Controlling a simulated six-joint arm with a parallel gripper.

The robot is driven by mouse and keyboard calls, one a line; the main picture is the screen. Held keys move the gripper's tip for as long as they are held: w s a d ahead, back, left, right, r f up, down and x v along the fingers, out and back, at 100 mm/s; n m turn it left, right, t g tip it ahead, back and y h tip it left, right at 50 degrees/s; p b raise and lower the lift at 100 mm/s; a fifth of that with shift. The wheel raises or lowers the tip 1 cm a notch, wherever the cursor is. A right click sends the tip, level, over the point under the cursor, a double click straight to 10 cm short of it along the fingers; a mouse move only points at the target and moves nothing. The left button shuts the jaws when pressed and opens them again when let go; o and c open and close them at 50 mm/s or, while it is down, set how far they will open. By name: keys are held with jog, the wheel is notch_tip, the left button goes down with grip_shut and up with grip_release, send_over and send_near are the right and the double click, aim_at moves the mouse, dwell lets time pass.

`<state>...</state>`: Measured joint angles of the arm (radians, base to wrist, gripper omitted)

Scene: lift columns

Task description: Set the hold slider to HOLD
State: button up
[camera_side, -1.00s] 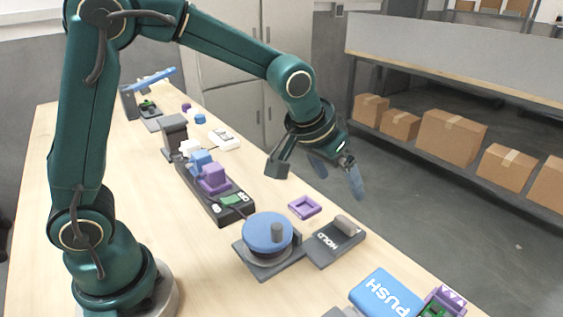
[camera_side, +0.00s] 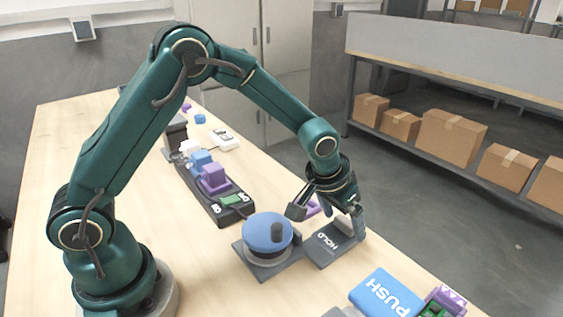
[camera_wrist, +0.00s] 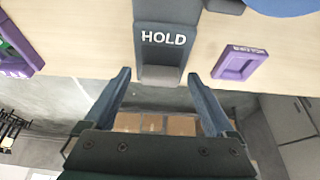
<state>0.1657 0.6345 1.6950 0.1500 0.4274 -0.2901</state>
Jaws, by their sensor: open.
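The hold slider is a dark grey block (camera_side: 322,250) with white HOLD lettering, near the table's far edge in the side view. In the wrist view its base (camera_wrist: 163,20) is at the top centre, with the lettering above a light grey knob (camera_wrist: 160,74). The knob sits at the end of the slot beyond the lettering, toward my gripper. My gripper (camera_wrist: 158,76) is open, with one finger on either side of the knob and gaps visible. In the side view my gripper (camera_side: 342,218) is low over the slider's far end and partly hides the knob.
A blue dial (camera_side: 266,232) with a dark peg stands close beside the slider. A blue PUSH button (camera_side: 385,294) lies to the right. A purple frame (camera_wrist: 240,63) lies beside the slider, partly hidden by my gripper in the side view.

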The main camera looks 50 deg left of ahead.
aim_at(334, 236)
grip_shut()
jog(key=shift+s, duration=1.6)
grip_release()
jog(key=shift+v, duration=2.55)
